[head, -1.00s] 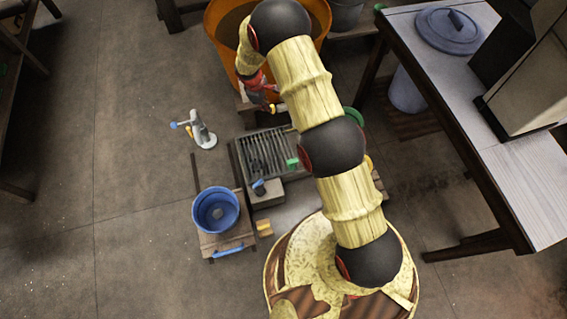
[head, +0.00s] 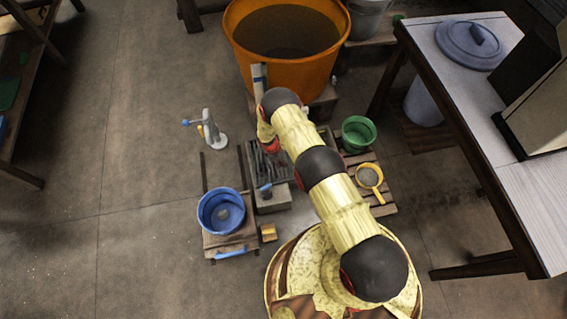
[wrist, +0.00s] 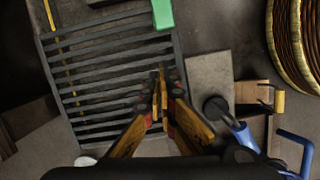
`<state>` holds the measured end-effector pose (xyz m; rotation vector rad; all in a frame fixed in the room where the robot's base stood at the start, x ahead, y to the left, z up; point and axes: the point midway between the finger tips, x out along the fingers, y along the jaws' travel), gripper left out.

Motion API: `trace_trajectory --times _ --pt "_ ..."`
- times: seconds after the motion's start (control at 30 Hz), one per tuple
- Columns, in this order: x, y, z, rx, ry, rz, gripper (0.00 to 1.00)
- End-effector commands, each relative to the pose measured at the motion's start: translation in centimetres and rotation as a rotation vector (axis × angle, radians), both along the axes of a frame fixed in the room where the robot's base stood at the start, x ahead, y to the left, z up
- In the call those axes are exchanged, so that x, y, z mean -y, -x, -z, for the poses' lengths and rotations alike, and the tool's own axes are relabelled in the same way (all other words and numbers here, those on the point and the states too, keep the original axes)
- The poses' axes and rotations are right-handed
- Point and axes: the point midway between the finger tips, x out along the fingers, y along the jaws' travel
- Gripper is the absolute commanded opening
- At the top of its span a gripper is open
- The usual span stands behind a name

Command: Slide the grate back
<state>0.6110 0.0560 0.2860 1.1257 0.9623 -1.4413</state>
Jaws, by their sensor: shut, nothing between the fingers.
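The grate (head: 256,163), a dark frame of parallel bars, lies low in the middle of the head view, partly hidden by my arm. It fills the left of the wrist view (wrist: 95,84), with a green block (wrist: 162,14) at its upper right. My gripper (wrist: 159,88) is shut and empty, its fingertips over or beside the grate's right edge in the wrist view. I cannot tell whether they touch it. In the head view the fingers are hidden by the arm.
A grey block (head: 275,201) sits in front of the grate. A blue tub (head: 207,212) stands to the left, a grey tap-like post (head: 213,132) beyond. An orange tub (head: 245,48) is behind; a green bucket (head: 358,134) and yellow sieve (head: 370,176) are right. Left floor is clear.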

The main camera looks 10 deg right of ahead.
Motion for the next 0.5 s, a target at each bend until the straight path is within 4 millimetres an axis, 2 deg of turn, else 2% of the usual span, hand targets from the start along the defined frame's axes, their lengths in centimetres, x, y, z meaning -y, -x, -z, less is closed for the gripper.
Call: trace_trajectory --times 0.03,0.33,0.5 --pt "0.3 0.1 1.5 -0.002 0.001 0.001 0.00" --pt "1.7 0.3 7.1 -0.001 0.001 0.002 0.00" --pt "4.1 0.6 6.8 0.000 0.000 0.002 0.00"
